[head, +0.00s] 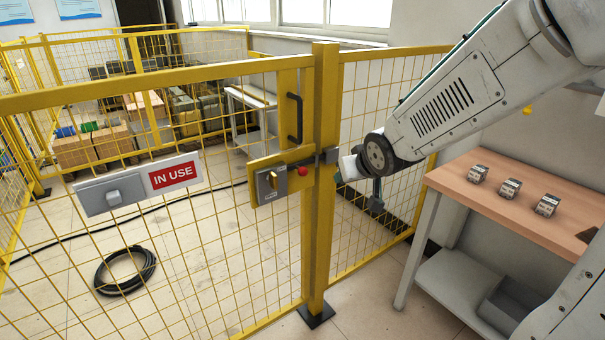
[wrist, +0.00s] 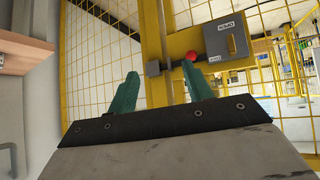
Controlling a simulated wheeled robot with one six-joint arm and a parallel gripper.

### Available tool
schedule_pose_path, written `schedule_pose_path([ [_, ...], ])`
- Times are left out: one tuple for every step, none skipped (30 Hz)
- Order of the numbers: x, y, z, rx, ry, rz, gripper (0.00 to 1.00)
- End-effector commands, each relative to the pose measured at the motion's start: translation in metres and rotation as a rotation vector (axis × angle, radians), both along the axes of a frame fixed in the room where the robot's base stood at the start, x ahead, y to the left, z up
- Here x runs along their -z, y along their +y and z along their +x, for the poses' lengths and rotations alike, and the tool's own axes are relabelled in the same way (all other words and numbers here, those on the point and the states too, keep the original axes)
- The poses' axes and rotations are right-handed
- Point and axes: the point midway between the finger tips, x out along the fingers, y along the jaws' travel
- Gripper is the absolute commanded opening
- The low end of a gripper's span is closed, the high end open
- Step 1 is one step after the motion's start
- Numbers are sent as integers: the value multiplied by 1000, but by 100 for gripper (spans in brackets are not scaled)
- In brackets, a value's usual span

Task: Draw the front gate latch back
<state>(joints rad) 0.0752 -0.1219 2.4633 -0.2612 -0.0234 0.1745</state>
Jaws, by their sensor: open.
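The front gate latch is a dark sliding bolt with a red knob (head: 302,171) on a yellow plate beside the gate post. The knob also shows in the wrist view (wrist: 190,57). The bolt reaches from the grey latch box (head: 270,186) to a dark keeper (head: 329,156) on the post. My gripper (head: 346,168) is right of the post in the head view, its fingers mostly hidden. In the wrist view my gripper (wrist: 160,70) has its green fingers apart and empty. The right fingertip overlaps the knob's lower edge in the picture; I cannot tell whether they touch.
A yellow mesh fence and post (head: 324,230) stand close to my gripper. A black gate handle (head: 295,117) is above the latch. An IN USE sign (head: 175,175) hangs on the gate. A wooden-topped table (head: 455,182) with three small blocks stands at right.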

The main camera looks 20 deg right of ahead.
Motion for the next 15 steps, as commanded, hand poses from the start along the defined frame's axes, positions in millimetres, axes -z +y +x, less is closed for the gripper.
schedule_pose_path([
  [14,0,23,-20,-57,9,50],
  [20,1,35,-33,-98,18,50],
  [27,3,51,-52,-157,34,50],
  [32,5,61,-68,-198,47,50],
  [38,8,71,-84,-240,63,50],
  [45,11,82,-106,-295,87,50],
  [51,14,90,-123,-336,106,50],
  [56,17,96,-138,-374,127,50],
  [63,20,102,-158,-424,155,50],
  [67,22,106,-172,-460,177,50],
  [71,25,109,-184,-493,198,50],
  [76,27,112,-200,-534,227,50],
  [80,29,113,-210,-562,247,50],
  [83,31,114,-219,-586,265,50],
  [86,33,114,-230,-616,289,50],
])
